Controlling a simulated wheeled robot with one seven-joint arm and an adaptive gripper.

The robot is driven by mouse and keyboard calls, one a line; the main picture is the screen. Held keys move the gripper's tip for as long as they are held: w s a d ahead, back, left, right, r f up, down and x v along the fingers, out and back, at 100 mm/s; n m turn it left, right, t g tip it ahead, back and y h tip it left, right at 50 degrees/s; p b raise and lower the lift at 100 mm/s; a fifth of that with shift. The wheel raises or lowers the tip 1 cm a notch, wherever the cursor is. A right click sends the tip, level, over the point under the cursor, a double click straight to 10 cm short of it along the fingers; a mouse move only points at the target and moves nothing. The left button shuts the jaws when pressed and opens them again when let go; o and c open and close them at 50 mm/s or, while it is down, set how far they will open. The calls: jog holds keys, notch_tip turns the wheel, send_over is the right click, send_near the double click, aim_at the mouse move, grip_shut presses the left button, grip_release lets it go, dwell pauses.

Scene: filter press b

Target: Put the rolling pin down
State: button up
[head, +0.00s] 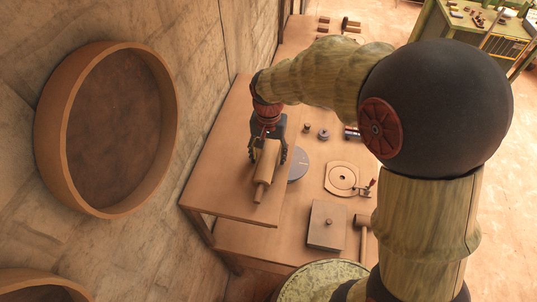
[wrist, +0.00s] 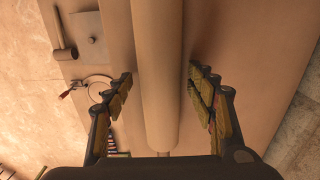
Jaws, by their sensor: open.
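The rolling pin (head: 266,162) is a light wooden cylinder with thin handles. In the head view it is on or just over the raised wooden table top, near its right edge; I cannot tell whether it touches. My gripper (head: 268,150) is at the pin, pointing down, with a finger on each side of it. In the wrist view the pin (wrist: 158,75) runs lengthwise between the open fingers of my gripper (wrist: 158,85), with a visible gap on both sides. The pin's far end in the head view is hidden behind my gripper.
A grey disc (head: 298,170) lies right of the pin. A square board with a knob (head: 327,224), a mallet (head: 361,232) and a ring plate (head: 342,179) lie on the lower table. A stone wall with a large round wooden tray (head: 167,130) is at left. The table's front left is clear.

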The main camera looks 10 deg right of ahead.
aim_at(268, 153)
notch_tip(268, 153, up, 11)
jog(key=shift+r+b, duration=0.1)
jog(key=shift+b, duration=0.6)
jog(key=s+d+r+n+t, duration=0.2)
jog(key=s+d, duration=0.3)
jog(key=s, duration=0.4)
jog(key=s+d+r+n+t, duration=0.2)
jog(key=s+d, duration=0.3)
jog(key=s, duration=0.5)
jog(key=shift+s+r+t, duration=0.25)
jog(key=shift+r+t, duration=0.35)
jog(key=shift+t, duration=0.2)
